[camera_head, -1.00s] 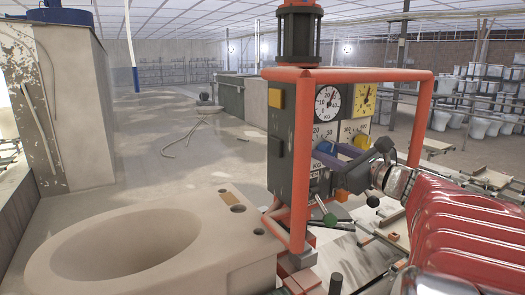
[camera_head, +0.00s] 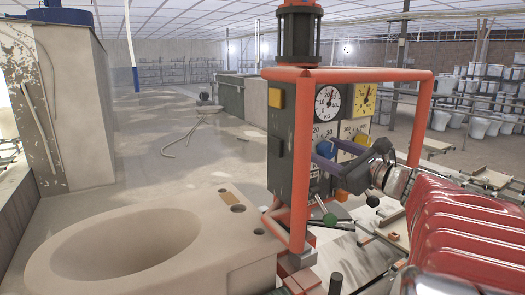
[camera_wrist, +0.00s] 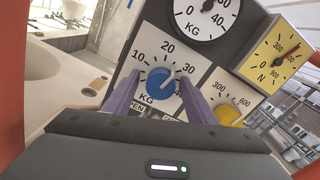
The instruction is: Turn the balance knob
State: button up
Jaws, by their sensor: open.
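The control box (camera_head: 285,135) stands inside an orange tube frame. It carries a blue knob (camera_head: 325,148), also in the wrist view (camera_wrist: 161,82), on a white KG dial marked 10 to 40. A yellow knob (camera_wrist: 229,113) sits on another white dial to its right. No label naming the balance knob is readable. My gripper (camera_wrist: 160,92) is open, with its purple fingers on the left and right of the blue knob. The wrist view does not show clearly whether they touch it.
The orange frame (camera_head: 298,175) surrounds the box close to my arm. A KG gauge (camera_head: 328,103) and a yellow N gauge (camera_head: 364,98) sit above the dials. A beige basin (camera_head: 150,245) stands at the front left.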

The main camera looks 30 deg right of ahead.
jog(key=shift+s, duration=0.15)
jog(key=s, duration=1.3)
jog(key=shift+s+d, duration=0.2)
jog(key=shift+s, duration=0.05)
dwell(2.1)
